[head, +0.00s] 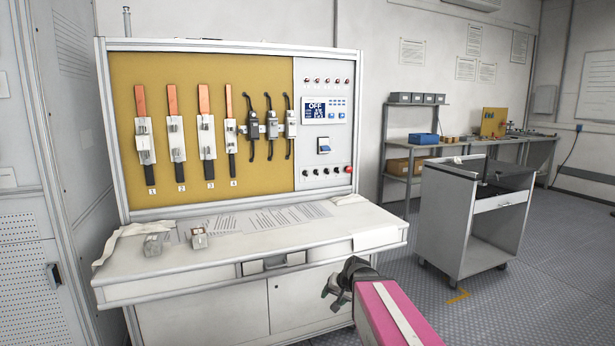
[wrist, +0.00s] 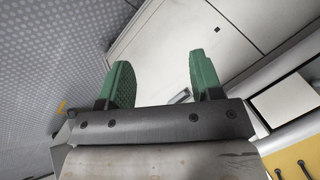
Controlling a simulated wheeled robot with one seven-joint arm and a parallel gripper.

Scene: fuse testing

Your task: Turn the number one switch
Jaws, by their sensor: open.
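A test bench stands ahead with a yellow panel (head: 220,100). Numbered fuse holders hang on it; the label 1 is under the leftmost fuse holder (head: 146,140). I cannot read which of these is number one. My gripper (head: 332,287) is in front of the bench, low and right, apart from the panel. In the wrist view its green fingers (wrist: 160,80) are spread and empty.
A grey cart (head: 470,225) stands to the right. Shelves and a long table are behind it. Floor between bench and cart is open.

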